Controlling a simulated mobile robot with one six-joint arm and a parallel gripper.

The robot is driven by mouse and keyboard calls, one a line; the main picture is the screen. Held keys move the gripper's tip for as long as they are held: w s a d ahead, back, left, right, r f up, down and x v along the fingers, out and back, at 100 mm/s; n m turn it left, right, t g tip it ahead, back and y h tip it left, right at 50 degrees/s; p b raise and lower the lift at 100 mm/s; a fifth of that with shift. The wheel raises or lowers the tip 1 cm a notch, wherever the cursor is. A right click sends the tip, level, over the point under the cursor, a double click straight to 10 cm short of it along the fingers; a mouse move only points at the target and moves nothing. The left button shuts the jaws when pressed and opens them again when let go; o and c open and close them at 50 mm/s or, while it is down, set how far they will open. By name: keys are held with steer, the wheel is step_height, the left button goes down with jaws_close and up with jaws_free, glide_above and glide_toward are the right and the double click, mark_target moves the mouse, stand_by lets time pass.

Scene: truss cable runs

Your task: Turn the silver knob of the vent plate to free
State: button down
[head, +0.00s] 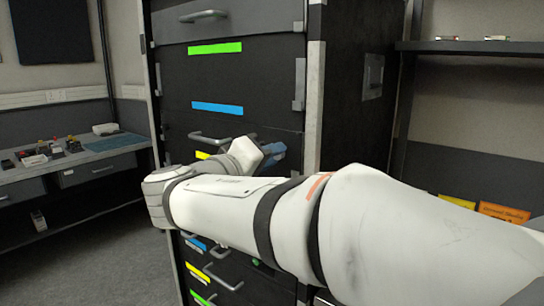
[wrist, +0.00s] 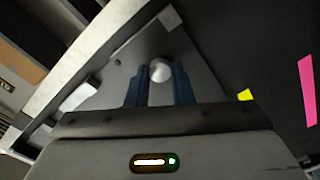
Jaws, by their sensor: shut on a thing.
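The silver knob (wrist: 160,70) is a round, pale metal knob on the grey vent plate (wrist: 190,50) in the wrist view. My gripper (wrist: 160,84) has blue fingers, one on each side of the knob, and is shut on it. The plate looks tilted in this view, and its lower part is hidden behind my gripper. I see no mark that tells the knob's setting. In the head view my gripper (head: 270,154) is at the front of the dark cabinet, partly behind my arm, and I cannot make out the knob there.
The dark cabinet (head: 225,80) has drawer handles and green, blue and yellow labels. A pale upright (head: 315,100) runs along its right edge. A workbench (head: 85,158) with small items stands at the left. A shelf (head: 470,47) is at the right. Grey floor lies open at the lower left.

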steer(key=shift+n+p, duration=0.45)
steer(key=shift+n, duration=1.35)
steer(key=c, duration=1.3)
jaws_free()
steer(key=shift+o, duration=0.2)
steer(key=shift+a, duration=0.1)
steer(key=v, duration=0.7)
steer(key=shift+s+a, duration=0.25)
steer(key=shift+s, duration=0.1)
